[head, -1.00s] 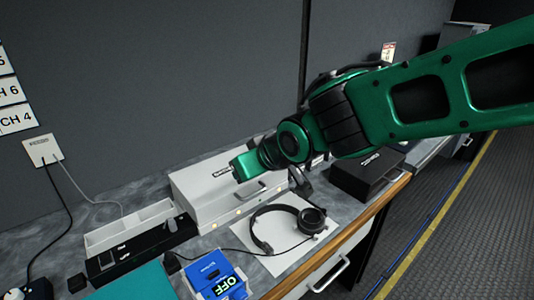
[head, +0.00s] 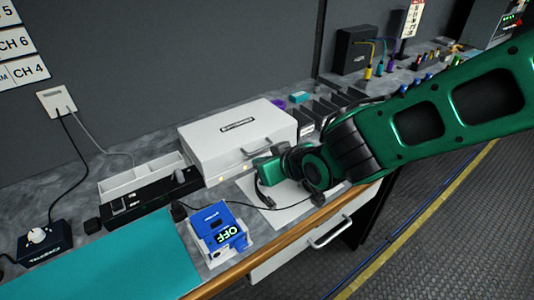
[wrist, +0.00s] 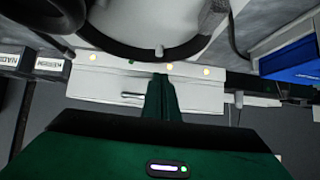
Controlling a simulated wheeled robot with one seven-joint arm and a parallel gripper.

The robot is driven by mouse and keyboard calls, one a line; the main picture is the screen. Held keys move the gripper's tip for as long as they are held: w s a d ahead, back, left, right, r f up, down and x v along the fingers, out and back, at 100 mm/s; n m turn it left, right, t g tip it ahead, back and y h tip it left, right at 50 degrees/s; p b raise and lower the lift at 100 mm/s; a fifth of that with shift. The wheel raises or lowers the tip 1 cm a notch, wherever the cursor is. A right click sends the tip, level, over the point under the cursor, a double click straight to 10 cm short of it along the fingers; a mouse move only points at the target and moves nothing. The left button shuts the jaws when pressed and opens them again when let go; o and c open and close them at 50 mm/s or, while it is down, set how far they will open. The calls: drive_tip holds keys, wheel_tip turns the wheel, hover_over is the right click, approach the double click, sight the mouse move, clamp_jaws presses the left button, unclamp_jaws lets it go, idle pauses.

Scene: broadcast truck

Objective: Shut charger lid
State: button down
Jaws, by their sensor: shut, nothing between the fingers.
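The charger is a white box (head: 225,172) on the counter, with a row of small lights along its front. Its white lid (head: 215,147) carries a dark label and a front handle and lies down over the base. I cannot tell if it is fully seated. My green gripper (head: 264,172) is shut and empty, in front of the charger's right part and above the headset. The wrist view shows the shut fingers (wrist: 161,90) against the charger's front (wrist: 95,76), overlapping its handle's right end; whether they touch is unclear.
A black headset (head: 263,196) lies on a white sheet (head: 288,213) beneath my gripper. A blue device marked OFF (head: 222,232) stands at the front. A white open tray (head: 140,178) is left of the charger. Dark cases (head: 325,108) stand to its right.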

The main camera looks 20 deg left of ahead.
drive_tip(key=shift+s+a+r, duration=0.25)
drive_tip(key=shift+s+a, duration=0.05)
drive_tip(key=shift+s, duration=0.15)
drive_tip(key=shift+s+d+r, duration=0.1)
drive_tip(key=shift+s+r, duration=0.05)
drive_tip(key=shift+r, duration=0.15)
